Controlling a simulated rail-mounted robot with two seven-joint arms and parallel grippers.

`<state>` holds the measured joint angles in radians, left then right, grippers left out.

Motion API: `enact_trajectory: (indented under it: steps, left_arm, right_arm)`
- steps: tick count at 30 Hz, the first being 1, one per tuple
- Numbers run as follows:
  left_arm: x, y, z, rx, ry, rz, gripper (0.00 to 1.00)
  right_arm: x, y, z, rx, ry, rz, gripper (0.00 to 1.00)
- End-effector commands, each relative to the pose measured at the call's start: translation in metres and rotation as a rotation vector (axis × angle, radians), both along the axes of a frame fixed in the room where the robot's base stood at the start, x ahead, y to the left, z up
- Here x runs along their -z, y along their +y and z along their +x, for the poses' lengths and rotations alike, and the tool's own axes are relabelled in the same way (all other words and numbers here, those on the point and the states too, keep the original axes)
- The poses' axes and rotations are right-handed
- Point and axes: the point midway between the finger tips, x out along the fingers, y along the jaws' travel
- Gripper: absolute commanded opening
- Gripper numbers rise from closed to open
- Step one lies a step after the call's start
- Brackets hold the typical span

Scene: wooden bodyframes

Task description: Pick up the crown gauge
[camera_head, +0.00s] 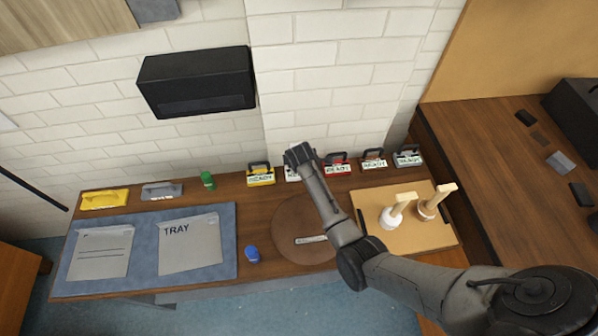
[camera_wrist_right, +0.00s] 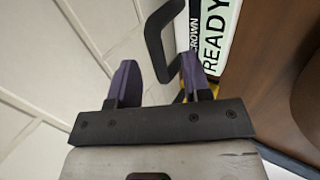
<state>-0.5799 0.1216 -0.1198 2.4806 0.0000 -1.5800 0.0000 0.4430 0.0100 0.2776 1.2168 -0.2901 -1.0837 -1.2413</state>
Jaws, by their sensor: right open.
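In the head view the yellow gauge (camera_head: 260,180) marked READY stands against the wall at the back of the table. My right gripper (camera_head: 298,152) is above and just right of it, over a whitish gauge that it partly hides. In the wrist view my gripper (camera_wrist_right: 160,80) is open, one purple finger on each side of the handle; contact cannot be told. My left gripper is out of view.
More gauges stand to the right: a red one (camera_head: 337,163), one with a dark handle (camera_head: 374,160) and a grey one (camera_head: 408,156). A green object (camera_head: 208,180) is left. A round board (camera_head: 290,240), a blue mat (camera_head: 145,250) and a tan board (camera_head: 435,235) lie in front.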

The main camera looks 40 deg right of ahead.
Motion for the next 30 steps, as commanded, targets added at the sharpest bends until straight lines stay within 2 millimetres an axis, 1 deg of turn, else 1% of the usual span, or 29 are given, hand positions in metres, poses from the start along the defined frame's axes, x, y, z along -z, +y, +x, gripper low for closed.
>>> enact_trajectory:
  steps: [9,21,23,30]
  left_arm:
    - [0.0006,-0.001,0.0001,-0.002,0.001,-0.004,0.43]
    - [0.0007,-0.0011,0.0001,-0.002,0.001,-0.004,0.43]
    - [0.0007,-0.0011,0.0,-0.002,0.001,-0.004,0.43]
    - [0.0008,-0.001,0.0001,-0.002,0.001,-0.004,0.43]
  right_arm:
    - [0.0019,-0.0008,0.0012,0.0,0.0,0.0,0.43]
    - [0.0021,-0.0007,0.001,0.0,0.0,0.0,0.05]
    - [0.0021,-0.0007,0.0009,0.0,0.001,0.001,0.0]
    - [0.0024,-0.0005,0.0008,-0.001,0.001,0.0,0.0]
